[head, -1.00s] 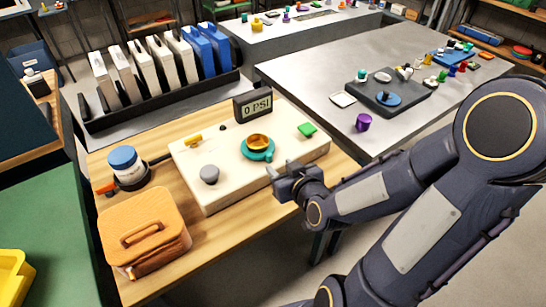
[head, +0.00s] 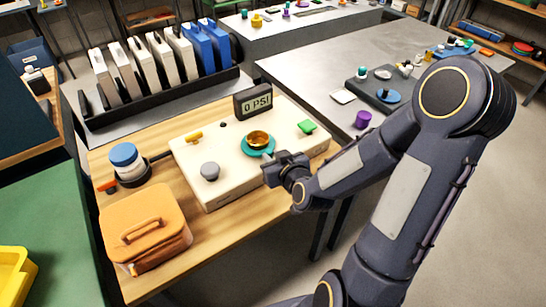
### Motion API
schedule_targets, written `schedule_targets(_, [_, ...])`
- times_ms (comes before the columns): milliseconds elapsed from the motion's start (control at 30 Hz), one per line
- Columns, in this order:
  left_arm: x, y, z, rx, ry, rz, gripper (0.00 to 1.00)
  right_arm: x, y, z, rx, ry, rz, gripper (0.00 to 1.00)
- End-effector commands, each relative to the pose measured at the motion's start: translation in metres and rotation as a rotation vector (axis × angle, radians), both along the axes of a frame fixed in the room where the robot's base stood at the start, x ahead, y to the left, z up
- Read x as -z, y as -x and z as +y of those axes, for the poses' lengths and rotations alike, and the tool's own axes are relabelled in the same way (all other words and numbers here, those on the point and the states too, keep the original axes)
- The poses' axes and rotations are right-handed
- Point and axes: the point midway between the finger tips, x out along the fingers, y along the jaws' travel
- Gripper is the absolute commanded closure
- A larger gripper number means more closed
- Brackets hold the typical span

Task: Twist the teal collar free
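The teal collar (head: 256,153) is a flat ring around the base of a brass fitting (head: 258,139) on top of a cream box (head: 228,182). My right gripper (head: 268,160) is at the collar's lower right edge, with its fingers pointing toward it. The fingertips look very close to the collar; I cannot tell whether they touch it, or whether they are open or shut. A display (head: 253,101) behind the box reads 0 PSI. My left gripper is not in view.
On the box are a grey knob (head: 210,171), a green piece (head: 307,126) and a yellow lever (head: 194,137). An orange case (head: 145,224) and a blue-lidded jar (head: 126,160) stand to the left on the wooden table (head: 215,247). A rack of panels stands behind.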

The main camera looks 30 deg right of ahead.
Motion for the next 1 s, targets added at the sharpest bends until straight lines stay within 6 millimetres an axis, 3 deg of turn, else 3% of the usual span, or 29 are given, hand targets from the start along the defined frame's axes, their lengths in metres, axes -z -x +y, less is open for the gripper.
schedule_targets(100, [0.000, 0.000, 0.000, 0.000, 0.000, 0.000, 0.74, 0.000, 0.000, 0.000, 0.000, 0.000, 0.000, 1.00])
schedule_targets(667, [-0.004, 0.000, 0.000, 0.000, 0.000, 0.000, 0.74, -0.001, -0.001, -0.014, -0.135, 0.002, 0.002, 1.00])
schedule_targets(833, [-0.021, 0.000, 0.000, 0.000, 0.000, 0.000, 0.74, -0.004, -0.003, -0.024, -0.250, -0.002, 0.005, 1.00])
schedule_targets(1000, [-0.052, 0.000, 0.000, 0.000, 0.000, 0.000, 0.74, -0.008, -0.007, -0.034, -0.381, -0.006, 0.006, 1.00])
